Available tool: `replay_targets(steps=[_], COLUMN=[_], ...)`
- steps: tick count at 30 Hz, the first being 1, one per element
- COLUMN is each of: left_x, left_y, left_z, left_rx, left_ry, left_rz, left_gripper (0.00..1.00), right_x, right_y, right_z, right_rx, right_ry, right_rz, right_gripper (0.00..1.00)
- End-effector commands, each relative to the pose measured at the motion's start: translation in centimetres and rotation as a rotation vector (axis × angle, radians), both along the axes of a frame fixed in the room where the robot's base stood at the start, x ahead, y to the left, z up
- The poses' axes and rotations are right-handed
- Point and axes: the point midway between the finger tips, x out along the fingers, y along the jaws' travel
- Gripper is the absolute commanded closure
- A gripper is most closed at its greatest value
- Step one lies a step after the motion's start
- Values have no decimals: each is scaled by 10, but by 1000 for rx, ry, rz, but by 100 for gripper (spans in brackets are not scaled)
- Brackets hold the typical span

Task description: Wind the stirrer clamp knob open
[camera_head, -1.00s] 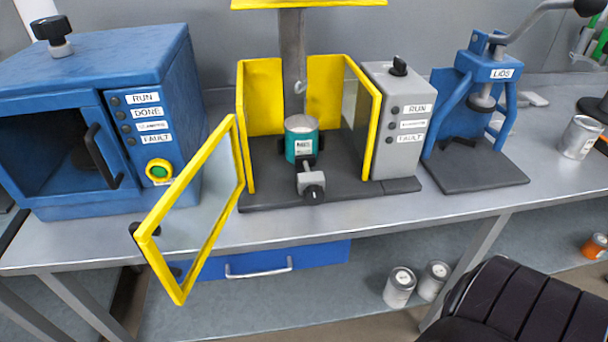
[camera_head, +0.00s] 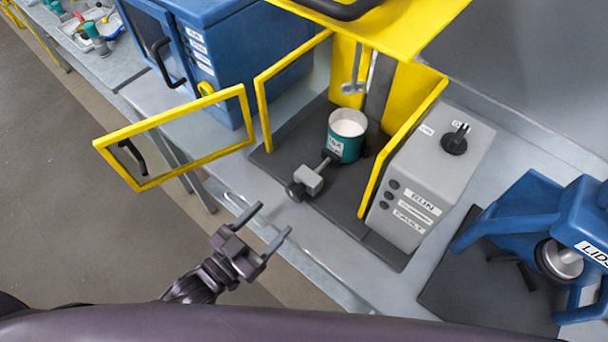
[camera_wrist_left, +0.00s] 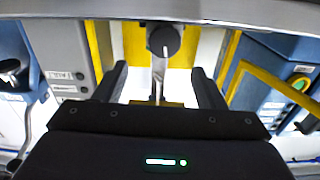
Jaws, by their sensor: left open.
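The stirrer clamp knob (camera_head: 295,191) is a dark round knob on the front end of a grey clamp block (camera_head: 309,179). A screw runs from the block toward a teal can (camera_head: 346,136) with pale contents, on the stirrer's dark base. My left gripper (camera_head: 275,218) is open and empty, in front of the bench, short of the knob and apart from it. In the left wrist view the knob (camera_wrist_left: 164,41) shows between and beyond the open fingers (camera_wrist_left: 160,78). My right gripper is not in view.
The yellow-framed door (camera_head: 145,185) stands swung open to the left. A yellow side panel (camera_head: 385,165) and a grey control box (camera_head: 425,200) stand right of the can. The stirrer (camera_head: 354,85) hangs behind the can. A blue lid press (camera_head: 535,215) stands further right.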

Motion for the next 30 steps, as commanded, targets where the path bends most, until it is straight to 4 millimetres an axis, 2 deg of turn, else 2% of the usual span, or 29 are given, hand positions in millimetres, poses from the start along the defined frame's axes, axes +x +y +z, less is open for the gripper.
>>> replay_targets(steps=[3, 7, 12, 18, 28, 30], left_x=[5, 19, 42, 60, 64, 64], left_y=[-2, -11, -28, -41, -45, -45], left_z=[-4, -3, -3, -5, -6, -6], left_rx=[3, 2, 2, 4, 5, 5], left_ry=[5, 5, 5, 7, 9, 9], left_rz=[4, 5, 6, 6, 5, 5], left_gripper=[36, 36, 36, 36, 36, 43], right_x=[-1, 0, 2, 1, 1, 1], right_y=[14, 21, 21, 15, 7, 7], right_z=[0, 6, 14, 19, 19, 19], right_rx=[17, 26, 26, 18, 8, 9], right_ry=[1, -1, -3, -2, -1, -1], right_rz=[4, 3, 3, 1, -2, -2], right_gripper=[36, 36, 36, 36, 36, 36])
